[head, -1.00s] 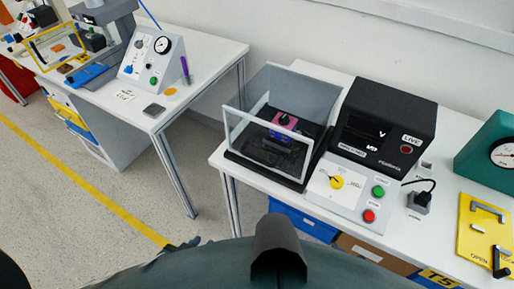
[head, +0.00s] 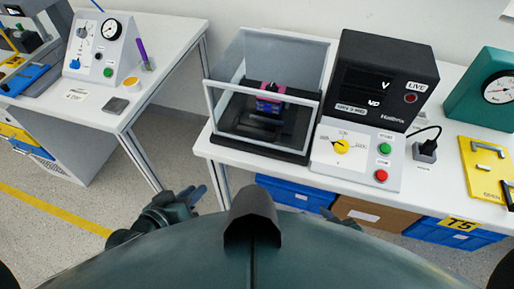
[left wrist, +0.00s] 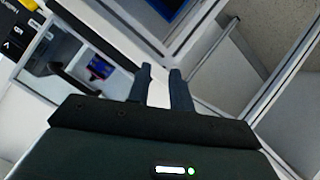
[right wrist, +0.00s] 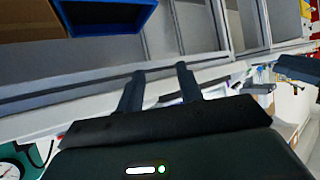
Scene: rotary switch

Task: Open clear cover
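The clear cover (head: 214,97) is a see-through box with pale edges on a black base (head: 262,148), on the white table. It is down around a dark device with a pink and blue part (head: 268,100). The pink and blue part also shows in the left wrist view (left wrist: 100,67), at the left. My left gripper (head: 198,193) is below and left of the cover, in front of the table, apart from it. Its fingers (left wrist: 160,76) are open and empty. My right gripper (head: 338,217) is mostly hidden behind my body; its fingers (right wrist: 160,76) are open and empty.
A black meter box (head: 385,70) and a control panel with a yellow knob (head: 341,146) stand right of the cover. A yellow plate (head: 480,175) lies farther right. Blue bins (head: 290,192) are under the table. A second table (head: 170,50) stands left, across a gap.

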